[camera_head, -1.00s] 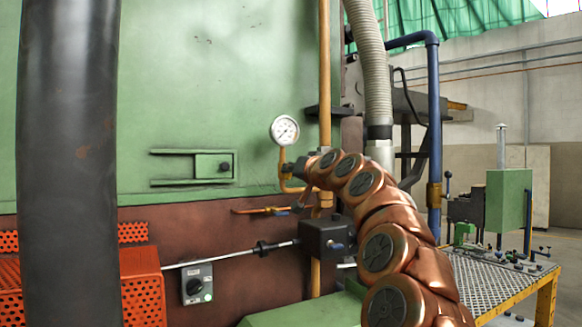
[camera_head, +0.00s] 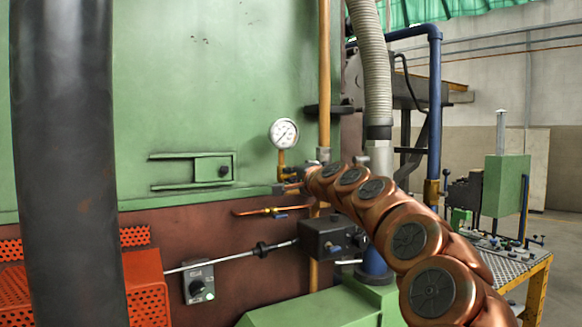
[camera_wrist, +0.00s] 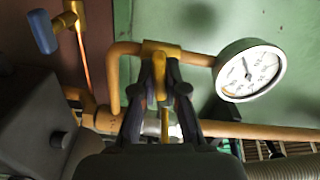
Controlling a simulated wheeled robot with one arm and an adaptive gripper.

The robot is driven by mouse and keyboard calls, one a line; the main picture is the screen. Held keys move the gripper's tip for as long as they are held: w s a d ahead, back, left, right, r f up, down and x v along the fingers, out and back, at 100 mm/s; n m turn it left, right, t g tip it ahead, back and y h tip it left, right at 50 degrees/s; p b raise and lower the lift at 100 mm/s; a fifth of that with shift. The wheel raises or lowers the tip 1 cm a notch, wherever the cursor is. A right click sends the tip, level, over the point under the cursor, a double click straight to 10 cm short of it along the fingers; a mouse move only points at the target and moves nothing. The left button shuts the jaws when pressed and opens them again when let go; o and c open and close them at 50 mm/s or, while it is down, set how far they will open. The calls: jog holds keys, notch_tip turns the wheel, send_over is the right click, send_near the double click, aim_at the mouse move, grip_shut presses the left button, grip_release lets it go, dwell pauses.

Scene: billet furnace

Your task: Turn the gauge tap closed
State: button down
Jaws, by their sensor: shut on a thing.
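The gauge (camera_head: 284,132) is a round white dial on a thin orange-yellow pipe against the green furnace wall. It also shows at the right in the wrist view (camera_wrist: 250,71). The gauge tap (camera_wrist: 162,48) is a brass-yellow body on that pipe, with its small yellow lever (camera_wrist: 160,78) between my fingers. My gripper (camera_wrist: 163,88) is shut on this lever, just below the tap body. In the head view my gripper (camera_head: 283,186) is small, at the pipe below the gauge, and the tap is mostly hidden there.
A second tap with a blue handle (camera_wrist: 41,32) sits on a thin pipe, left of my gripper. A dark box (camera_head: 328,236) is below my arm. A thick dark column (camera_head: 66,160) stands at left, and a grated table (camera_head: 500,266) at right.

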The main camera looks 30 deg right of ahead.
jog(key=shift+r+m+p, duration=0.15)
jog(key=shift+m+p, duration=0.5)
jog(key=shift+m, duration=0.45)
jog(key=shift+f+p, duration=0.2)
jog(key=shift+p, duration=0.1)
jog(key=c, duration=1.2)
grip_release()
jog(key=shift+s, duration=0.1)
jog(key=s, duration=1.1)
jog(key=shift+s+a, duration=0.4)
jog(key=shift+a, duration=0.05)
